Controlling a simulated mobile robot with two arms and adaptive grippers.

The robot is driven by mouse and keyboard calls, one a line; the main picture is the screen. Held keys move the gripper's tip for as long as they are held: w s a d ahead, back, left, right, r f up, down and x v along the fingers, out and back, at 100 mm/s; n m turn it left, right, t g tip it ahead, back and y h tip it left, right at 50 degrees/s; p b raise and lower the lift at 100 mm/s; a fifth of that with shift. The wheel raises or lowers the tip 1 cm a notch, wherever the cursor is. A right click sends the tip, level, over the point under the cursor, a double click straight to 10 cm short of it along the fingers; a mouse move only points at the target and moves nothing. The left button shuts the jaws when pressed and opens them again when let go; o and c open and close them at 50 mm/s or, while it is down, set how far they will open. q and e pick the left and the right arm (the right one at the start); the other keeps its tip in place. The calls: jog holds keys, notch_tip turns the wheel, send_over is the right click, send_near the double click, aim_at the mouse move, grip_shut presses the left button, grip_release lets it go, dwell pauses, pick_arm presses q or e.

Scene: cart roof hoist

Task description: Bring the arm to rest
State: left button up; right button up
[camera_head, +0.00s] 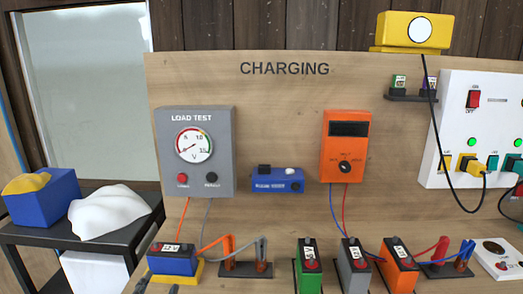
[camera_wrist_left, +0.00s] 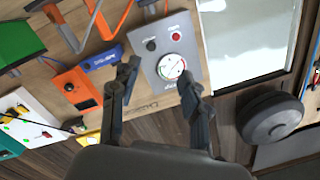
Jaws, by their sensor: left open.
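My left gripper (camera_wrist_left: 159,84) shows in the wrist view with its two dark fingers spread apart and nothing between them. Behind the fingers is the grey load tester (camera_wrist_left: 167,60), with its round dial. In the head view only the dark tips of my left gripper (camera_head: 157,287) show at the bottom edge, in front of the blue and red battery (camera_head: 172,262); the rest of the arm is out of frame. I cannot tell how far the tips are from the battery. My right gripper is in neither view.
A wooden board (camera_head: 270,110) carries an orange meter (camera_head: 346,145) and a blue device (camera_head: 278,183). Several batteries (camera_head: 308,265) and cable clamps stand below. A dark side table (camera_head: 145,215) holds a blue box (camera_head: 45,200) and a white cloth (camera_head: 108,210).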

pick_arm(q)
jog(key=s+a+f+n+g+y, duration=0.1)
jog(key=s+f+n+g, duration=0.1)
jog(key=s+f+g, duration=0.45)
jog(key=s+a+f+n+g, duration=0.15)
jog(key=s+f, duration=0.25)
jog(key=f, duration=0.5)
jog(key=s+d+f+n+g+h, duration=0.1)
jog(key=s+f+g, duration=0.25)
jog(key=s, duration=0.35)
jog(key=s+d+f+g+h, duration=0.1)
jog(key=s+d+f+g, duration=0.2)
jog(key=s, duration=0.4)
notch_tip(320, 180, down, 24)
jog(key=a, duration=0.1)
jog(key=s+a+f+g, duration=0.2)
jog(key=s+a+f, duration=0.1)
jog(key=s+f, duration=1.4)
notch_tip(320, 180, down, 2)
jog(key=shift+s+a, duration=0.1)
